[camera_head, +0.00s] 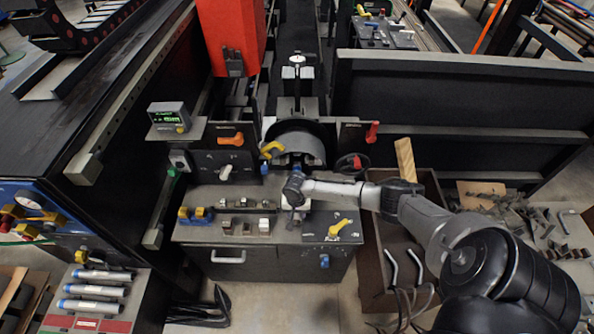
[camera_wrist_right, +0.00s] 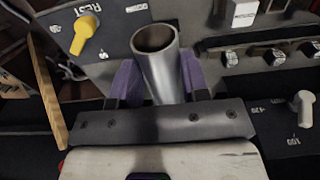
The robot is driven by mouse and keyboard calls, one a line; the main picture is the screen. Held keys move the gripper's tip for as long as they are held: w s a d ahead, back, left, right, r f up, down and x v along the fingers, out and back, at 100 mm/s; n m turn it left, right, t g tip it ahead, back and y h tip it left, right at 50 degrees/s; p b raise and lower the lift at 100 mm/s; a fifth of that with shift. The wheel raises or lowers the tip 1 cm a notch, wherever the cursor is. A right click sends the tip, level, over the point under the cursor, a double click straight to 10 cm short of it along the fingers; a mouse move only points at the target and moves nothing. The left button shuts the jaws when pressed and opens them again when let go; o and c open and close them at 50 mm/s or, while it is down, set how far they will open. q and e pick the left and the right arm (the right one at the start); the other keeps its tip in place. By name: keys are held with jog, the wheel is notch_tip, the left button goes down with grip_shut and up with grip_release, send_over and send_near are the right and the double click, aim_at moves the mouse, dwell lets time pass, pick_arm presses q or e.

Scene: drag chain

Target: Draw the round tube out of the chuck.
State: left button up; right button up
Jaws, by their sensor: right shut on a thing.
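The round tube (camera_wrist_right: 160,66) is a grey, hollow metal pipe in the right wrist view, with its open end toward the top of the picture. My right gripper (camera_wrist_right: 158,84) is shut on it, with a purple finger on each side. In the head view my right gripper (camera_head: 294,196) is above the grey control cabinet, in front of a grey half-round housing (camera_head: 299,144). The tube is mostly hidden by the gripper there. I cannot make out the chuck for sure, nor whether the tube touches it. My left gripper is not in view.
The cabinet top carries a yellow lever (camera_head: 339,227) and several small blocks and switches. A green-lit display box (camera_head: 168,115) stands at the left. Several white and blue tubes (camera_head: 92,290) lie at the lower left. A brown open bin (camera_head: 371,272) stands right of the cabinet.

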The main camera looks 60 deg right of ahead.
dwell(0.4)
jog(key=o, duration=1)
jog(key=shift+o, duration=0.6)
jog(key=shift+s, duration=0.1)
jog(key=shift+r, duration=0.1)
jog(key=shift+r, duration=0.3)
notch_tip(320, 180, up, 13)
jog(key=shift+p, duration=0.4)
